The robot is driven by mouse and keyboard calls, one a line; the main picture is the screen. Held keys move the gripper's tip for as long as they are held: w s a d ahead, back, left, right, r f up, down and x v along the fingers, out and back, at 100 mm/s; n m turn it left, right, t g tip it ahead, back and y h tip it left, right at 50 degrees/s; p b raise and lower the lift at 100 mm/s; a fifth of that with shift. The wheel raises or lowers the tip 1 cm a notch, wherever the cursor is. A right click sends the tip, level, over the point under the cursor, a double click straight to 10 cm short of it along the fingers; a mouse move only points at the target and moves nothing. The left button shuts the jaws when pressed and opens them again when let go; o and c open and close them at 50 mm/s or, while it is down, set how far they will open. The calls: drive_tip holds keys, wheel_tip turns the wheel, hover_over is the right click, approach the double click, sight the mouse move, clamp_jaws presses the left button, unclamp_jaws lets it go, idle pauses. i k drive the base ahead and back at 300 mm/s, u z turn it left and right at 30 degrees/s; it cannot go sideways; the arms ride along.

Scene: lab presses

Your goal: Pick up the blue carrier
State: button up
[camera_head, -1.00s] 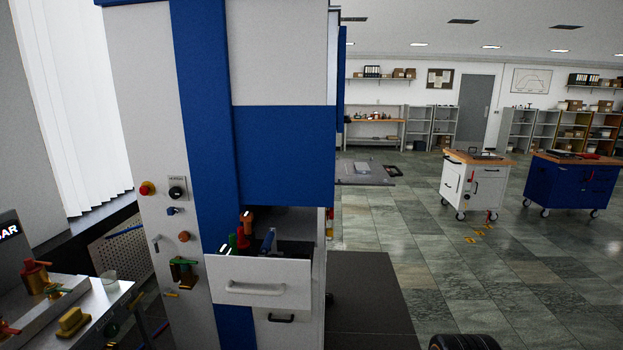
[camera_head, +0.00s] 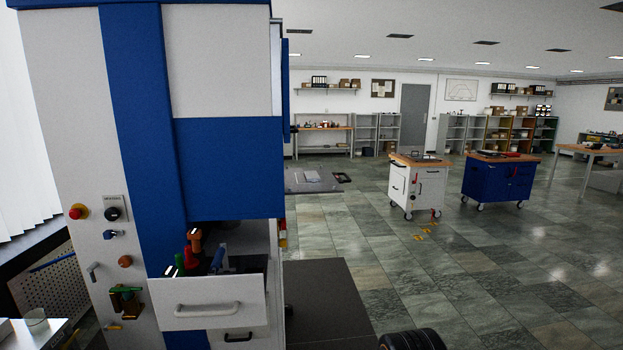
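An open white drawer (camera_head: 207,298) sticks out of the front of the tall press cabinet and holds several items with coloured handles. A small blue item (camera_head: 217,259) stands tilted in it, to the right of an orange-red item (camera_head: 194,240) and a green one (camera_head: 180,263). The lower parts of these items are hidden behind the drawer front. I cannot tell whether the blue item is the blue carrier; nothing else is clearly a carrier. My gripper is not in view.
The white and blue press cabinet (camera_head: 228,168) fills the left side. A dark mat (camera_head: 321,305) lies beside it. A white cart (camera_head: 418,187) and a blue cart (camera_head: 497,180) stand farther back at right. Tiled floor (camera_head: 500,270) is open at right.

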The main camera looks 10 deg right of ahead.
sight(221, 256)
drive_tip(key=z, duration=0.65)
drive_tip(key=i, duration=1.65)
drive_tip(key=u, duration=2.95)
